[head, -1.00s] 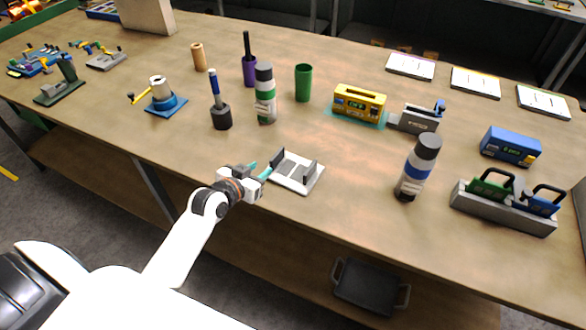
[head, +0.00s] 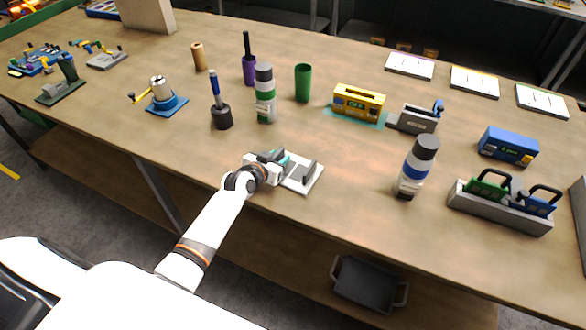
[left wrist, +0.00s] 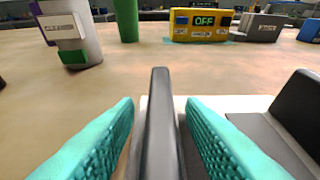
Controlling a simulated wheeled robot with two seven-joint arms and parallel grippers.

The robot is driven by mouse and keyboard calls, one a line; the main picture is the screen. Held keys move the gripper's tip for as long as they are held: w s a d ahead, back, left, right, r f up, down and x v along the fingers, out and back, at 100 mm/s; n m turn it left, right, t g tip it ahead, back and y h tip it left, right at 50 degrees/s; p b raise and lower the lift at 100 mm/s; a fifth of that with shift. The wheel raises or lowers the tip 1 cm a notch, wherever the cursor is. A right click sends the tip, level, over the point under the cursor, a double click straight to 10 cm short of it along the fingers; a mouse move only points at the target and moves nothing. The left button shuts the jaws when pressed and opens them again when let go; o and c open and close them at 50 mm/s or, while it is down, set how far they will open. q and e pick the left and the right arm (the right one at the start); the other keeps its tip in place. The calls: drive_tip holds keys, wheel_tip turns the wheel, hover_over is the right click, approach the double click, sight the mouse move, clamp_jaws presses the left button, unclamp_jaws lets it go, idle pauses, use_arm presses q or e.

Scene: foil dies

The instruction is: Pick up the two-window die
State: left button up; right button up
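A light holder (head: 296,184) on the table bears two dark upright plates, which look like the dies. The right plate (head: 309,172) stands free; it also shows at the right of the left wrist view (left wrist: 302,108). The left plate shows edge-on in the left wrist view (left wrist: 163,120). My left gripper (head: 282,158) is at this left plate, its teal fingers apart on both sides of it. A gap shows between the plate and each finger. The plates' faces are hidden or too small, so I cannot tell which has two windows. My right gripper is out of view.
A grey-and-green bottle (head: 265,95), a green cup (head: 303,83) and a yellow device (head: 359,102) reading OFF stand behind the holder. A blue-banded bottle (head: 418,167) stands to the right. The table between holder and that bottle is clear.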

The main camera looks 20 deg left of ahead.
use_arm(q)
drive_tip(key=shift+r, duration=0.1)
clamp_jaws()
